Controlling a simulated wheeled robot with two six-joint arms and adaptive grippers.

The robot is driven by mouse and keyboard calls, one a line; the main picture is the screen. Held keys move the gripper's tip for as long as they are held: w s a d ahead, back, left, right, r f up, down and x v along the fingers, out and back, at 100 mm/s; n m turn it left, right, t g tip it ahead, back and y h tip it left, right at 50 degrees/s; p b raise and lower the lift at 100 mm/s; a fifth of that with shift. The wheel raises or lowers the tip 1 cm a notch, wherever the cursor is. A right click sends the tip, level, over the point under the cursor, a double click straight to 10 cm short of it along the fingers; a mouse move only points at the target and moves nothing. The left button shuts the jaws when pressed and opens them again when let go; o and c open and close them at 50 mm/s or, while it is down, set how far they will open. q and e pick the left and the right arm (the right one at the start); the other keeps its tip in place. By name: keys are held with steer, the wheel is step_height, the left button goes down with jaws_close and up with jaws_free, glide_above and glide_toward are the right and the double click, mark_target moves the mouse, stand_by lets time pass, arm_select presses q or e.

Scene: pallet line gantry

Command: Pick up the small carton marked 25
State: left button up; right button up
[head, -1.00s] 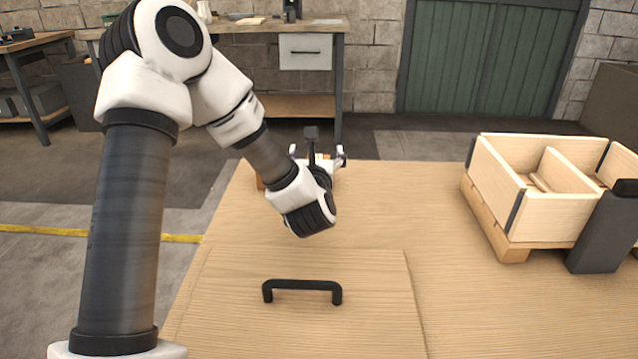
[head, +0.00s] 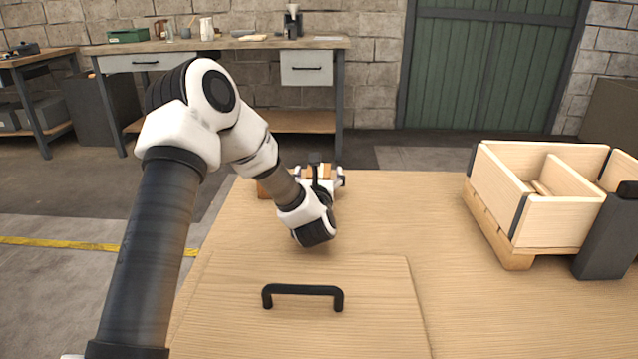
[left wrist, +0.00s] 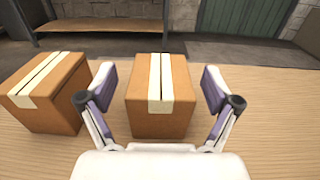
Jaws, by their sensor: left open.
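In the left wrist view a small brown carton (left wrist: 160,97) with a pale tape strip stands upright on the table between the fingers of my left gripper (left wrist: 160,88). The gripper is open, a finger on each side, with gaps showing. A second taped brown carton (left wrist: 47,92) stands to the left, outside the left finger. No number is readable on either carton. In the head view my left gripper (head: 319,180) is at the table's far left part, with the first carton (head: 318,172) partly hidden behind it. My right gripper is not in view.
A wooden divided crate (head: 555,222) stands on the table at right, beside a dark grey block (head: 606,235). A board with a black handle (head: 302,290) lies at the near side. The middle of the table (head: 400,215) is clear. A workbench (head: 230,45) stands behind.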

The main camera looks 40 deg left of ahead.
arm_select(q)
steer(key=c, duration=1.5)
steer(key=shift+r, duration=0.15)
